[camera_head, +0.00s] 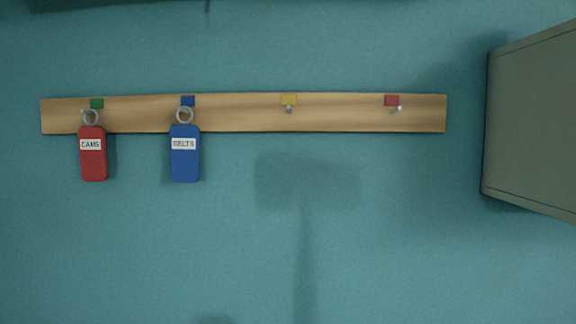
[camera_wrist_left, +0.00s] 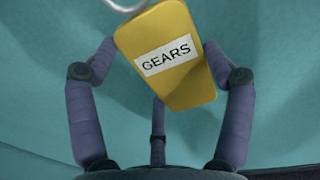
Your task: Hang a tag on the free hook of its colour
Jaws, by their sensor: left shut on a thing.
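In the left wrist view a yellow tag (camera_wrist_left: 180,78) labelled GEARS is held between the fingers of my left gripper (camera_wrist_left: 160,80). Part of its metal ring (camera_wrist_left: 125,4) shows at the top edge. In the head view a wooden hook rail (camera_head: 238,113) is on the wall. A red tag (camera_head: 93,165) labelled CAMS hangs under the green marker (camera_head: 96,104). A blue tag (camera_head: 185,167), its label seeming to read BELTS, hangs under the blue marker (camera_head: 188,101). The hooks under the yellow marker (camera_head: 289,100) and the red marker (camera_head: 392,100) are bare. My right gripper is not in view.
A grey-green cabinet or box (camera_head: 532,120) juts out at the right of the rail. The teal wall below the rail is clear, with a soft shadow on it. A dark edge (camera_head: 110,4) shows at the top left.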

